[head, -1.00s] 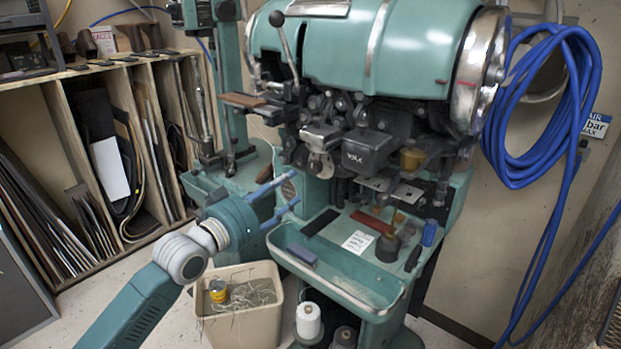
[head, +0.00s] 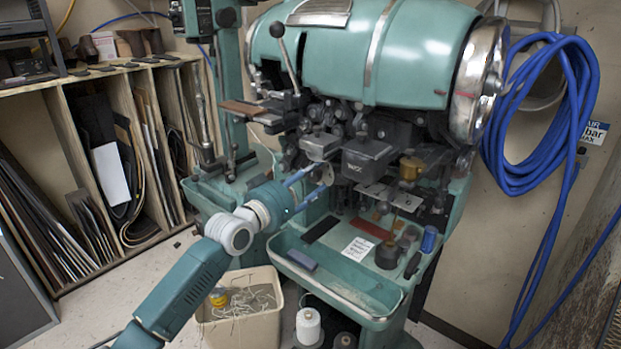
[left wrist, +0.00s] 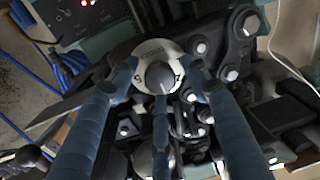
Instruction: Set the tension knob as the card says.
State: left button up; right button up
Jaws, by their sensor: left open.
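The tension knob (left wrist: 160,76) is a dark round knob on a pale dial plate (left wrist: 152,50) in the left wrist view. A light pointer line on it points toward the bottom of that picture; the dial marks are too small to read surely. In the head view the dial plate (head: 328,172) shows as a pale disc at the machine's front. My left gripper (head: 313,178) is open, its blue fingers spread around the knob in the left wrist view (left wrist: 160,85); I cannot tell if they touch it. A white card (head: 358,248) with small unreadable writing lies on the machine's bed. My right gripper is out of view.
The green stitcher (head: 420,50) fills the middle, with dark linkages close around the knob. A tray (head: 345,290) juts out below my left arm. A bin of thread scraps (head: 240,328) and a white spool (head: 308,326) stand under it. A blue hose (head: 500,150) hangs at right.

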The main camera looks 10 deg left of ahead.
pick_arm(q)
jog(key=shift+c, duration=0.5)
jog(key=c, duration=1)
jog(key=shift+r+n+p, duration=0.15)
jog(key=shift+n+p, duration=0.15)
jog(key=shift+n, duration=0.1)
jog(key=shift+r+n+p, duration=0.1)
jog(key=shift+n+p, duration=0.3)
jog(key=shift+n, duration=0.1)
jog(key=shift+n+p, duration=0.55)
jog(key=shift+n, duration=0.25)
jog(key=n+p, duration=0.1)
jog(key=n, duration=0.2)
jog(key=shift+a, duration=0.1)
jog(key=shift+n+p, duration=0.7)
jog(key=shift+n, duration=0.4)
